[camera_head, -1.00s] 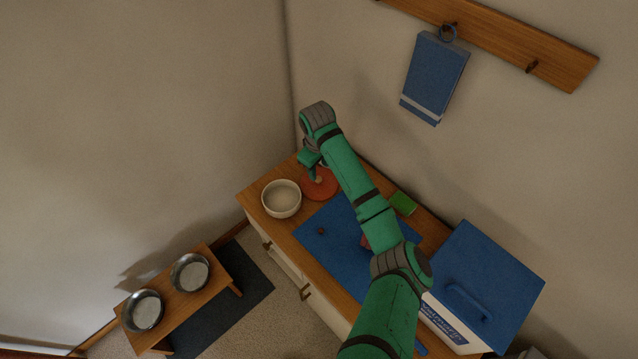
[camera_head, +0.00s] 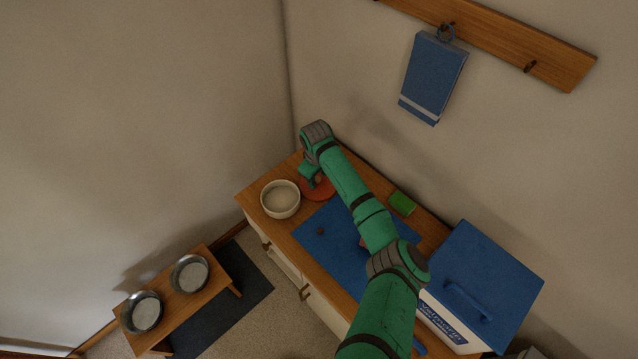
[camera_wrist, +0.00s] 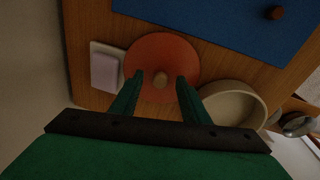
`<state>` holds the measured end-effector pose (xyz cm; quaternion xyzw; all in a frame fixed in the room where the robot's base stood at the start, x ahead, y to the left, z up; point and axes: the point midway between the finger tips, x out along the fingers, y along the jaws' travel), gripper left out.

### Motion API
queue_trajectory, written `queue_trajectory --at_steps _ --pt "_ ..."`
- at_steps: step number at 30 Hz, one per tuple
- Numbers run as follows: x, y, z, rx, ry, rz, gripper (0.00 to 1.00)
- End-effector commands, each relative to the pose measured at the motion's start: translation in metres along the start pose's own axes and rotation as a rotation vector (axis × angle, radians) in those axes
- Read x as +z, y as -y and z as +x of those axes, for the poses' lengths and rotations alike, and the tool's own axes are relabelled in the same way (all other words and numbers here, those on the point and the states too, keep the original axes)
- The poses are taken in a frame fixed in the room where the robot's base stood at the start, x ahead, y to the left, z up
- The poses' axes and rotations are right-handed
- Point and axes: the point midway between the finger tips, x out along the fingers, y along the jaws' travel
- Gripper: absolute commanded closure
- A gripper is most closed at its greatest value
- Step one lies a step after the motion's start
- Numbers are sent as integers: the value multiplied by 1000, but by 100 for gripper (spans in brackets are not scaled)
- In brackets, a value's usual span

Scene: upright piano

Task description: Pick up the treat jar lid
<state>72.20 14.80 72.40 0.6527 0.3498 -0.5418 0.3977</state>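In the head view the lid (camera_head: 318,190) sits at the far corner of the wooden cabinet top, partly hidden by my arm. The fingers look apart from the knob; the exact height gap cannot be told. In the head view my gripper (camera_head: 315,178) is over the lid.
A cream bowl (camera_head: 281,199) stands close beside the lid. A white block-like item (camera_wrist: 106,70) lies on the lid's other side. A blue mat (camera_head: 335,235), a green sponge (camera_head: 402,203) and a blue-lidded box (camera_head: 485,285) are nearby. The wall stands close behind.

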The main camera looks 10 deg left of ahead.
Motion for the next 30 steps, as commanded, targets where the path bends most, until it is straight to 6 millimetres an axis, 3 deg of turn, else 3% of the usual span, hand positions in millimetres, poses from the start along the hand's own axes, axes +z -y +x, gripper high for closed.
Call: queue_trajectory --at_steps 1,5,6,20,26,30 --pt "-1 0 0 0 0 -1 68" --pt "-1 1 0 0 0 -2 99" --pt "-2 1 0 0 0 -2 100" --pt "0 -3 -9 2 -2 3 100" --pt "-2 -7 -34 3 -2 3 100" --pt "2 8 -54 1 -3 1 100"
